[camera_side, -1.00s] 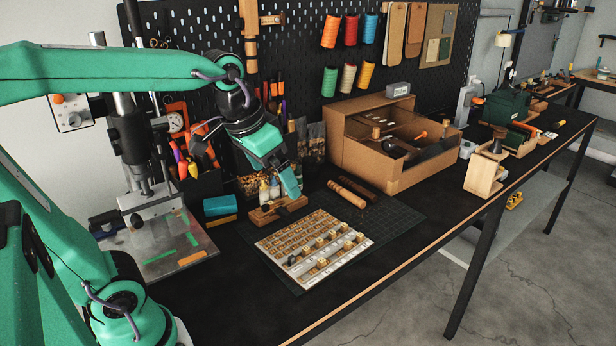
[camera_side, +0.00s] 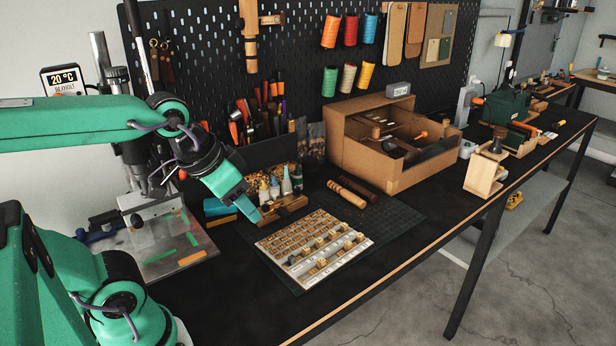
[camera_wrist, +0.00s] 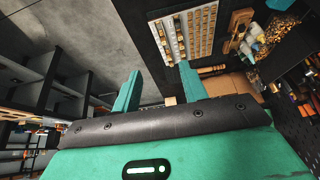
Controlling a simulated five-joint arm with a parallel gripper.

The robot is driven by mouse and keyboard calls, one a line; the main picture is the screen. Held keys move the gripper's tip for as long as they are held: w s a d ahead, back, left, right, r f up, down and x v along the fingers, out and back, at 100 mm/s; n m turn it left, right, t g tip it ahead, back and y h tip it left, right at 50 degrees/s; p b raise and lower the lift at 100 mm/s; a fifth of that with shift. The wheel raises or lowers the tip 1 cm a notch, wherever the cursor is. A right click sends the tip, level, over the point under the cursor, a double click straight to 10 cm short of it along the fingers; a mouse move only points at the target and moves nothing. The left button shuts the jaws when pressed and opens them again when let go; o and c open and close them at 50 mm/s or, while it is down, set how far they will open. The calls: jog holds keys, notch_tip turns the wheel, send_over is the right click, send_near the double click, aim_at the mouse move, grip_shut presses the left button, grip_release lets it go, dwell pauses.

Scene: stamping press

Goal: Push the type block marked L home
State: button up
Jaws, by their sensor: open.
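A type tray (camera_side: 313,248) with rows of small compartments lies on a dark cutting mat. Several type blocks (camera_side: 322,264) sit on it, mostly toward its near right side. Their letters are too small to read, so I cannot tell which block is marked L. The tray (camera_wrist: 166,42) also shows at the top of the wrist view. My gripper (camera_side: 257,218) is in the air near the tray's far left corner, pointing down and to the right. In the wrist view its two fingers (camera_wrist: 160,88) stand apart with nothing between them.
A wooden stand with small bottles (camera_side: 277,205) is just behind the tray. A wooden-handled tool (camera_side: 347,194) lies behind it on the mat. A cardboard organiser (camera_side: 385,165) stands at the back. A press (camera_side: 150,215) is at left. The table's front right is clear.

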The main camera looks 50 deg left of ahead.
jog(key=shift+g, duration=0.7)
jog(key=w, duration=0.3)
jog(key=w+r, duration=0.1)
jog(key=w, duration=0.2)
jog(key=w+a, duration=0.1)
jog(key=w, duration=0.2)
jog(key=shift+w+a+r, duration=0.1)
jog(key=shift+w+r, duration=0.15)
jog(key=shift+r, duration=0.05)
jog(key=shift+c, duration=1.1)
jog(key=w+a+f+g, duration=0.1)
jog(key=w+a+f, duration=0.1)
jog(key=w+f, duration=0.3)
jog(key=w+a+f+g, duration=0.1)
jog(key=w+f, duration=0.5)
jog(key=w, duration=0.3)
jog(key=w+a+f+n+g, duration=0.1)
jog(key=w+a+f+g, duration=0.1)
jog(key=w+f, duration=0.3)
jog(key=shift+w+a+f, duration=0.15)
jog(key=shift+w, duration=0.65)
jog(key=shift+w+a+f, duration=0.1)
jog(key=shift+w+a, duration=0.05)
jog(key=shift+w, duration=0.6)
jog(key=shift+w+f, duration=0.15)
jog(key=shift+f, duration=0.1)
jog(key=shift+f, duration=0.1)
